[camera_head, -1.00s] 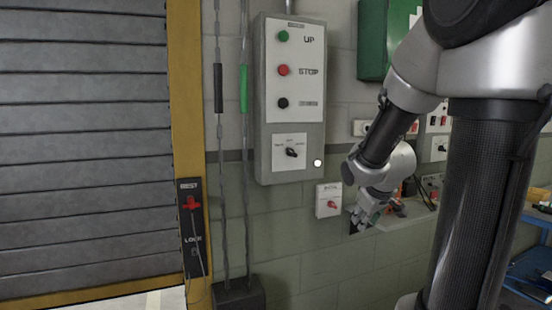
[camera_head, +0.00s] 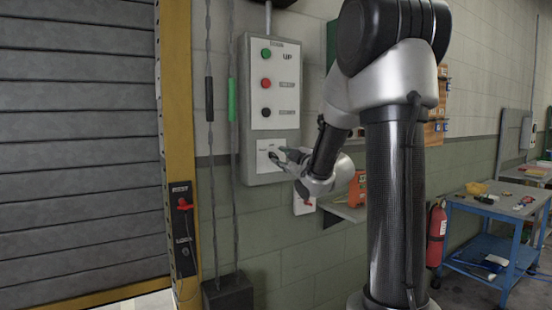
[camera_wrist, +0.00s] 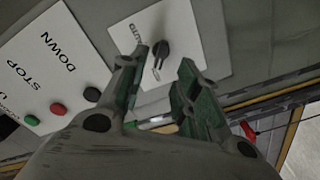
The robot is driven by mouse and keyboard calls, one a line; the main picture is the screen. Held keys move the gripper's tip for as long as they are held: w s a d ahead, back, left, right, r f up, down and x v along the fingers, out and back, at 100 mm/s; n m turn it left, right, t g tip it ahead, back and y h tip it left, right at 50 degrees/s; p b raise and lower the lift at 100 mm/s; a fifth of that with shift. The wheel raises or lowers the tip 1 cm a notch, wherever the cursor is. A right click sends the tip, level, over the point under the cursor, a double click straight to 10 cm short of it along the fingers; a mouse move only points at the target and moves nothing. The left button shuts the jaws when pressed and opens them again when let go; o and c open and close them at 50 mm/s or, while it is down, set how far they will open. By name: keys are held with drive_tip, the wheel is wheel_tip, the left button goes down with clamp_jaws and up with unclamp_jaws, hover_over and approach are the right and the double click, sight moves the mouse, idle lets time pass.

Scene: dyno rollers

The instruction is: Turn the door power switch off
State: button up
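The grey control box (camera_head: 245,120) on the wall has green, red and black buttons. Below them is a white plate (camera_head: 263,148) with a black rotary knob, which shows clearly in the wrist view (camera_wrist: 160,48). A smaller white switch box with a red handle (camera_head: 306,202) is lower right, partly behind my arm. Which switch is the door power switch cannot be read. My gripper (camera_head: 282,156) is at the rotary knob's plate. In the wrist view my gripper (camera_wrist: 160,80) is open, with the knob ahead between its fingertips. Contact cannot be told.
A roller door (camera_head: 80,130) with a yellow frame (camera_head: 178,100) is at left. Cables hang left of the box. A shelf with an orange object (camera_head: 357,190) is behind my arm. A blue cart (camera_head: 490,225) and a fire extinguisher (camera_head: 437,235) stand at right.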

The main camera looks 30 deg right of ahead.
sight(275, 156)
drive_tip(key=w, duration=0.5)
clamp_jaws()
